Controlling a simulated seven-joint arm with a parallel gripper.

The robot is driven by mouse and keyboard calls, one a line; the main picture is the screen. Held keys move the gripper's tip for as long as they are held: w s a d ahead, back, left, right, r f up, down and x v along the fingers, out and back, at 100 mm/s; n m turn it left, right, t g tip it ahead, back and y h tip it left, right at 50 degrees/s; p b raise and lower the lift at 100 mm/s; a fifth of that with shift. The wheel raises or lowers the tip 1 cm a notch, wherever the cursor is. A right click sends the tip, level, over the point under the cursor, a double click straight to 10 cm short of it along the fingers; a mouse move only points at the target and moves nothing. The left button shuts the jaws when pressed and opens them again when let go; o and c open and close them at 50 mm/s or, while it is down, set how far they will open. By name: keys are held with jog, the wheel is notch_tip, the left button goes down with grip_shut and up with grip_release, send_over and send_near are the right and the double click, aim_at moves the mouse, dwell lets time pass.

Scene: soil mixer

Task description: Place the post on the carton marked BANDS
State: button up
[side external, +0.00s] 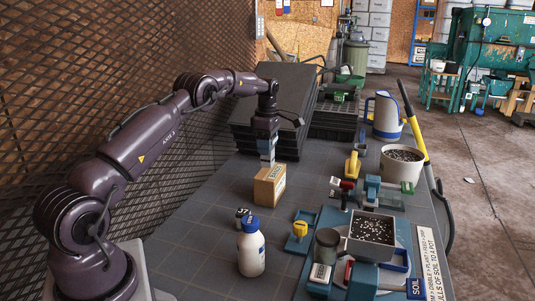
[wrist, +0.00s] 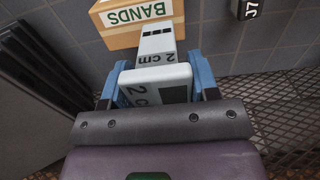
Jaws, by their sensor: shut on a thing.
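The post (wrist: 157,45) is pale grey-white with "2 cm" markings, and it is held between the blue fingers of my gripper (wrist: 157,80). In the side external view my gripper (side external: 267,147) points down over the carton, with the post (side external: 268,161) below the fingers. The carton (side external: 270,187) is a tan box standing on the table. In the wrist view the carton (wrist: 121,41) shows a BANDS label at the top of the picture. The post's lower end is at or just above the carton's top; I cannot tell whether they touch.
A dark stack of trays (side external: 270,100) stands behind the carton. A soil-filled box (side external: 372,237) is further right. Bare table (side external: 211,212) lies left of the carton.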

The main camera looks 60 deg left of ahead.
jog(key=shift+f, duration=1.55)
jog(key=shift+f, duration=0.15)
jog(key=o, duration=0.9)
